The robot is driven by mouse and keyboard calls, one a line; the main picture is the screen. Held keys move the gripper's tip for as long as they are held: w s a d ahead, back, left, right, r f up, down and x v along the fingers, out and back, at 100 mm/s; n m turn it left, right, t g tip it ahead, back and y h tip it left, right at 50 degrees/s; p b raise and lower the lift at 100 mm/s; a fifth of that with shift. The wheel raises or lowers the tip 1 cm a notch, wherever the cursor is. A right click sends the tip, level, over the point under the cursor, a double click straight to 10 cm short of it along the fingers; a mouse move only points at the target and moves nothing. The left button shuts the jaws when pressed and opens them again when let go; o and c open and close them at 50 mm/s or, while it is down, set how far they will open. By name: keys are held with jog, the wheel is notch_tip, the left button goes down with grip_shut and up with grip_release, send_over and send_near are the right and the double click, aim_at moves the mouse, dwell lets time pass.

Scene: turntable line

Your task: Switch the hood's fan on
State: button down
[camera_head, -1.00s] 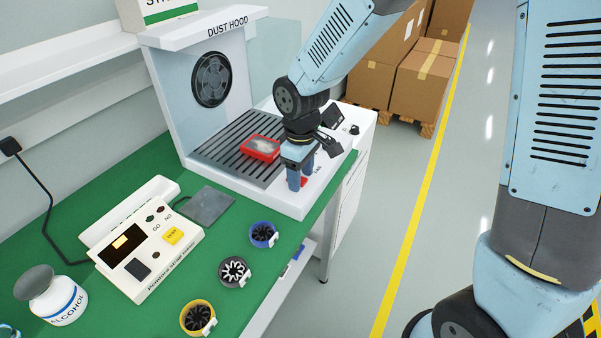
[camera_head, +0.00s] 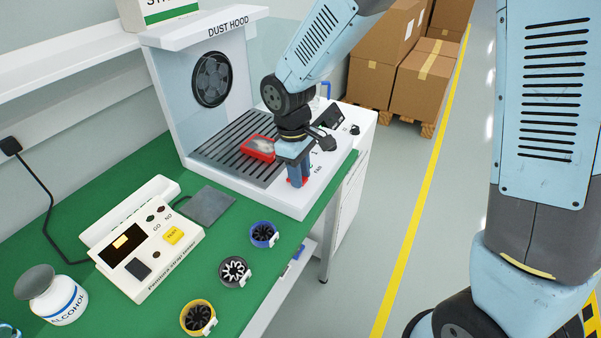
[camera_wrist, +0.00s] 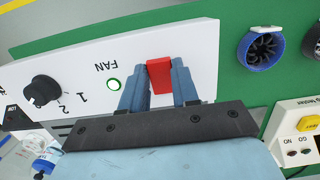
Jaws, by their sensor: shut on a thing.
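The dust hood (camera_head: 225,28) stands at the back of the bench with a round fan (camera_head: 212,79) in its back wall. In the head view, my gripper (camera_head: 299,181) is at the hood's front right, and the fingers hide most of the switch.
A red tray (camera_head: 259,154) lies on the hood's slotted grille (camera_head: 222,150). A black knob (camera_wrist: 42,90) marked 1 and 2 is on the same panel. Several small rotors, including a blue one (camera_head: 263,234), and a tester (camera_head: 146,240) stand on the green bench.

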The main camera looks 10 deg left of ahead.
dwell(0.3)
jog(key=c, duration=0.8)
grip_release()
jog(key=shift+c, duration=0.2)
jog(key=shift+r, duration=0.1)
notch_tip(320, 180, up, 13)
jog(key=a, duration=0.2)
jog(key=shift+w+r, duration=0.2)
jog(key=shift+w, duration=0.25)
